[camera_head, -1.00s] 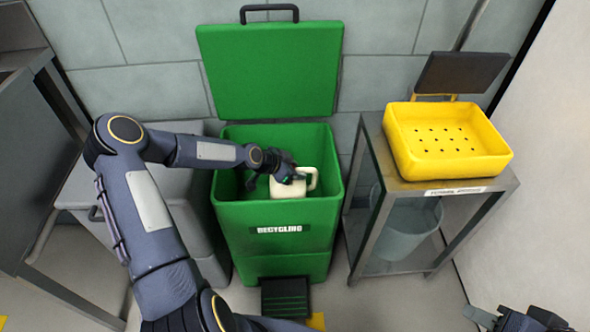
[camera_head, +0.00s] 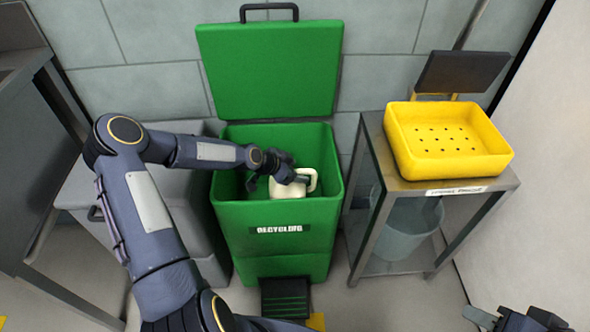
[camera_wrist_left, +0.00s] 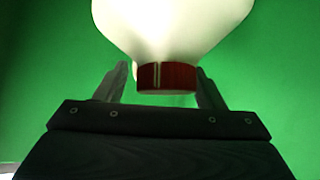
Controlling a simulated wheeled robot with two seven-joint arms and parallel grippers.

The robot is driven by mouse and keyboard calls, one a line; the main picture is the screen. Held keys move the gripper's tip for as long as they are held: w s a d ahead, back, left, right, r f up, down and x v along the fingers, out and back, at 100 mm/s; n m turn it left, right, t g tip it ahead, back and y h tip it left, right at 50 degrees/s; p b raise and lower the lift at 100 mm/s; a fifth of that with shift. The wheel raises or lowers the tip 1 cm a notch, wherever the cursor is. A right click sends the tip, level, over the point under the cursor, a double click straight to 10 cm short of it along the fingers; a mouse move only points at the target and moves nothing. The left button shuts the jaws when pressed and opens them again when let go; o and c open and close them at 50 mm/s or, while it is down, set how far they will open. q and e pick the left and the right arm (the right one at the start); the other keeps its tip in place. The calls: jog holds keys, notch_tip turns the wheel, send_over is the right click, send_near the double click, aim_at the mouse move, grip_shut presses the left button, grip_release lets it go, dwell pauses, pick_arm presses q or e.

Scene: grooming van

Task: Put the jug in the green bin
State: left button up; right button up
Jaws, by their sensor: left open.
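The green bin (camera_head: 235,222), labelled RECYCLING, stands with its lid (camera_head: 268,75) raised against the wall. The cream-white jug (camera_head: 286,189) is inside the bin's mouth, below the rim line in the head view, its handle toward the right. In the left wrist view the jug (camera_wrist_left: 170,25) shows its red cap (camera_wrist_left: 167,77) close in front of the fingers. My left gripper (camera_wrist_left: 165,85) is open, its fingers on either side of the cap with gaps visible. What lies under the jug is hidden. My right gripper (camera_head: 522,320) shows only partly at the lower right corner.
A metal stand (camera_head: 372,205) right of the bin holds a yellow perforated basin (camera_head: 410,165), with a grey bucket (camera_head: 408,235) on its lower shelf. A grey container (camera_head: 195,215) stands left of the bin. A black pedal (camera_head: 285,297) is at the bin's foot.

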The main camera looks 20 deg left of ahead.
pick_arm(q)
jog(key=p+v, duration=0.1)
jog(key=v, duration=0.6)
jog(key=shift+w+r, duration=0.15)
jog(key=shift+r, duration=0.05)
jog(key=shift+s+a+r, duration=0.1)
jog(key=shift+s+r, duration=0.15)
jog(key=s+d+r+n+g+y, duration=0.3)
jog(key=s+r, duration=1.1)
jog(key=s, duration=0.1)
jog(key=s+d+r+n, duration=0.2)
jog(key=s+n, duration=0.1)
jog(key=s, duration=0.5)
jog(key=s+d+r+n+h, duration=0.1)
jog(key=s+d+r+n, duration=0.1)
jog(key=s, duration=0.5)
jog(key=shift+s+d+r+n+t+h, duration=0.35)
jog(key=shift+r+n, duration=0.2)
jog(key=shift+n, duration=0.25)
